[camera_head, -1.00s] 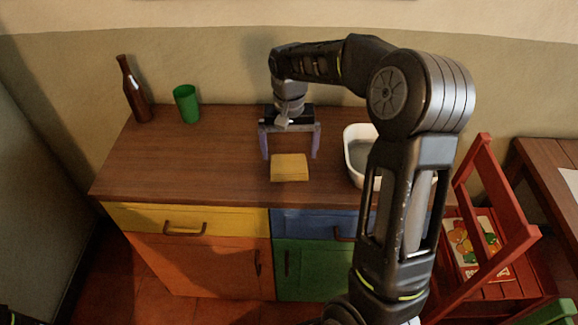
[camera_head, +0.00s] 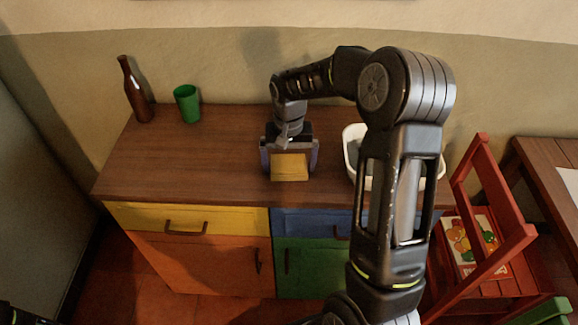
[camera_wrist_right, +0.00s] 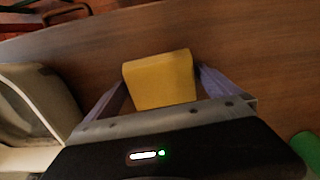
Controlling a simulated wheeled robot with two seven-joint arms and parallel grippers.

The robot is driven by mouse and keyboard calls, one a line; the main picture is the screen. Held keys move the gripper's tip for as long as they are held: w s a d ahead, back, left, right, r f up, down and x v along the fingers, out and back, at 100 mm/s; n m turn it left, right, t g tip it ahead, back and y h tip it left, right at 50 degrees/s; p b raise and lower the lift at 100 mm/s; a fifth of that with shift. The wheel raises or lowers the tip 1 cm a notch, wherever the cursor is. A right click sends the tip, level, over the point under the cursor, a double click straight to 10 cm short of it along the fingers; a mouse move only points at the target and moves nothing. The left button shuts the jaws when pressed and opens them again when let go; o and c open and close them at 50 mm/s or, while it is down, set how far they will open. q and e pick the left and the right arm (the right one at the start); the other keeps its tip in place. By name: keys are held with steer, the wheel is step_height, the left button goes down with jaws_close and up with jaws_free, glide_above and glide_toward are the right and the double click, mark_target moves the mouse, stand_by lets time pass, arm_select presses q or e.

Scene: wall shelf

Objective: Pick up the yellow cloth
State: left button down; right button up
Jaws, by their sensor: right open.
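The yellow cloth (camera_head: 289,168) is a small folded block on the brown wooden top of the cabinet, close to its front edge. It also shows in the right wrist view (camera_wrist_right: 160,80), between the two fingers. My right gripper (camera_head: 290,170) is open and low over the counter, with one finger on each side of the cloth. In the right wrist view the right gripper (camera_wrist_right: 158,88) has its fingers spread around the cloth, and the right finger looks very close to it. Whether a finger touches it, I cannot tell. My left gripper is not in view.
A white basin (camera_head: 352,150) stands right of the cloth, partly behind my right arm. A brown bottle (camera_head: 135,92) and a green cup (camera_head: 187,103) stand at the back left. A red chair (camera_head: 490,215) is right of the cabinet. The counter's left part (camera_head: 180,155) is clear.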

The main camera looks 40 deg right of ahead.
mark_target(289, 163)
steer(key=shift+c, duration=0.4)
steer(key=c, duration=1)
steer(key=shift+r, duration=0.1)
step_height(289, 163, up, 10)
steer(key=shift+f+b, duration=0.1)
steer(key=shift+b, duration=0.55)
